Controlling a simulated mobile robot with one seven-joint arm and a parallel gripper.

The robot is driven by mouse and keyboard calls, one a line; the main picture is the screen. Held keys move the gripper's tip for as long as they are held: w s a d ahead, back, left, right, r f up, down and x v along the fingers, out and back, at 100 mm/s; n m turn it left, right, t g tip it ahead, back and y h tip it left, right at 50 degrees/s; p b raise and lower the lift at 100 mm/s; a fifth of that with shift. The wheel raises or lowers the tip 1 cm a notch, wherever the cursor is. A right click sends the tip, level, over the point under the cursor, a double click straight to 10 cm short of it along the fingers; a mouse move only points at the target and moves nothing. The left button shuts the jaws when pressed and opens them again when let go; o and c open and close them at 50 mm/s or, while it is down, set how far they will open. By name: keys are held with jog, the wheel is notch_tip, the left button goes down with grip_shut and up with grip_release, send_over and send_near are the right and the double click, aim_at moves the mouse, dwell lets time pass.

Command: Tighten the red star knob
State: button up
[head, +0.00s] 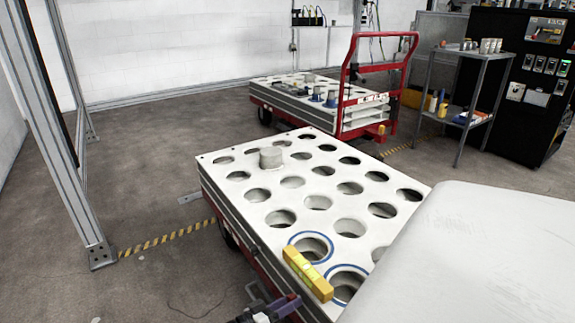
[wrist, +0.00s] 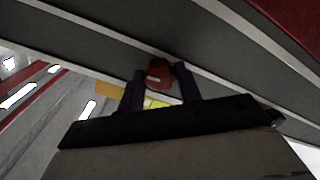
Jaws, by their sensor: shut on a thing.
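The red star knob (wrist: 159,75) shows in the wrist view between the two dark fingers of my gripper (wrist: 161,88). It sits against the grey side rail of the cart. My gripper is shut on the knob. In the head view my gripper (head: 270,310) is at the bottom edge, beside the near side of the white-topped cart (head: 262,232). The knob cannot be made out in the head view. How far it is screwed in cannot be told.
A yellow spirit level (head: 307,273) lies on the cart top close to my gripper, among round holes. A grey cylinder (head: 271,157) stands farther back. A second cart with a red handle (head: 382,67) and a side table (head: 474,57) are behind. Floor on the left is mostly clear.

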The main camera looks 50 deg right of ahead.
jog(key=shift+r+m+p, duration=0.1)
jog(key=shift+m+p, duration=0.25)
jog(key=shift+m, duration=0.05)
jog(key=m+p, duration=0.3)
jog(key=m, duration=1.4)
jog(key=shift+m, duration=0.4)
dwell(0.3)
jog(key=o, duration=1)
jog(key=shift+a, duration=0.1)
jog(key=p+v, duration=0.1)
jog(key=v, duration=1.2)
jog(key=shift+w+a+p, duration=0.1)
jog(key=shift+a+p, duration=0.25)
